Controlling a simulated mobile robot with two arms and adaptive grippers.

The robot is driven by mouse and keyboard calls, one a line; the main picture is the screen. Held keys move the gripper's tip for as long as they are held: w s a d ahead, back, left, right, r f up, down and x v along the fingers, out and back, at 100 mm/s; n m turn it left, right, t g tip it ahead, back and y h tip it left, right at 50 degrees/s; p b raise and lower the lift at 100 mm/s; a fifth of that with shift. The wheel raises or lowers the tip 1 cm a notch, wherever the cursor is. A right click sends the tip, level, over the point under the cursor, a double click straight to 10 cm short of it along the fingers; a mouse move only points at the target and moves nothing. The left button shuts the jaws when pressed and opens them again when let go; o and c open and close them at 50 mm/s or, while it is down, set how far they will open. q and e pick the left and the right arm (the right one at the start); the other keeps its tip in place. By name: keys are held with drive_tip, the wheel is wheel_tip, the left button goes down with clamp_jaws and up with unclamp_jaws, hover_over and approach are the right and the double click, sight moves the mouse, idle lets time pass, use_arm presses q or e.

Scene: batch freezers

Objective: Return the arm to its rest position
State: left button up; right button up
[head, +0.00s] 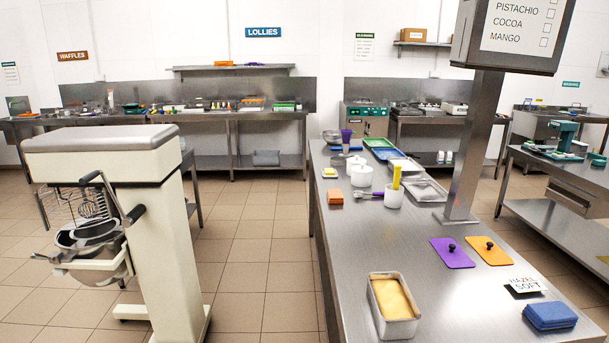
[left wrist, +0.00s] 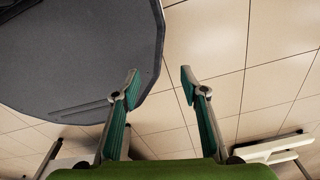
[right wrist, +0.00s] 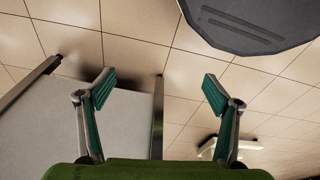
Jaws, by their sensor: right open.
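My left gripper (left wrist: 160,85) shows in the left wrist view with its two green-padded fingers apart and nothing between them. My right gripper (right wrist: 154,88) shows in the right wrist view, its fingers wide apart and empty. Tiled floor lies behind both grippers. Neither arm shows in the head view. A dark grey rounded part, likely my own base, fills the upper left of the left wrist view and the upper right of the right wrist view.
A steel table (head: 450,290) runs along the right in the head view. It bears a metal tub (head: 398,328) of yellow contents, a purple lid (head: 452,254), an orange lid (head: 487,248) and blue cloths (head: 550,316). A large mixer (head: 150,210) stands at left. Tiled floor (head: 262,260) between them is clear.

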drive_tip(key=s+d+f+g, duration=0.1)
drive_tip(key=s+d+f, duration=0.1)
drive_tip(key=s+f, duration=1)
drive_tip(key=s, duration=0.3)
drive_tip(key=shift+d, duration=0.35)
